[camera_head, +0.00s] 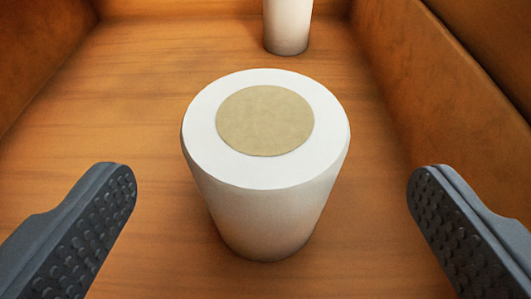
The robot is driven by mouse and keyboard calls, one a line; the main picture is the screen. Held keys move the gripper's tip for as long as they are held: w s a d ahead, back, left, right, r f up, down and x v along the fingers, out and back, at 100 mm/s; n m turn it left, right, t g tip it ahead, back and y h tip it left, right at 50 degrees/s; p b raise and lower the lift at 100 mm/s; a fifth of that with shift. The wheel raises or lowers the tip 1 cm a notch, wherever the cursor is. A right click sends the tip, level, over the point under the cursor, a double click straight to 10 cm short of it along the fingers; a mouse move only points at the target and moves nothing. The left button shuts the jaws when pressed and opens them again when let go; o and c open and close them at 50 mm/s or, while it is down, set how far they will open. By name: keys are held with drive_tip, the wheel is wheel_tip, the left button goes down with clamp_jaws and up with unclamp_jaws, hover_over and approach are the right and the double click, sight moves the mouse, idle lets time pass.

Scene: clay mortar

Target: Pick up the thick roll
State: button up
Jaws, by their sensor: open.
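A thick white roll (265,212) stands upright on the wooden floor in the middle of the view. Its top is white with a round tan disc at the centre. My gripper (272,185) is open, with one dark studded finger at the lower left and one at the lower right. The roll stands ahead between the fingers, with a clear gap on each side. Neither finger appears to touch it.
A second, narrower-looking white cylinder (287,25) stands behind the roll, its top cut off by the frame. Brown walls rise at the left (40,50), right (440,90) and back. The wooden floor (120,120) around the roll is clear.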

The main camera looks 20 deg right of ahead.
sight(264, 197)
drive_tip(key=b+x, duration=0.1)
drive_tip(key=x, duration=0.3)
drive_tip(key=shift+a+f+b, duration=0.15)
drive_tip(key=shift+b, duration=0.15)
drive_tip(key=shift+w, duration=0.3)
drive_tip(key=c, duration=1.1)
drive_tip(key=shift+c, duration=0.2)
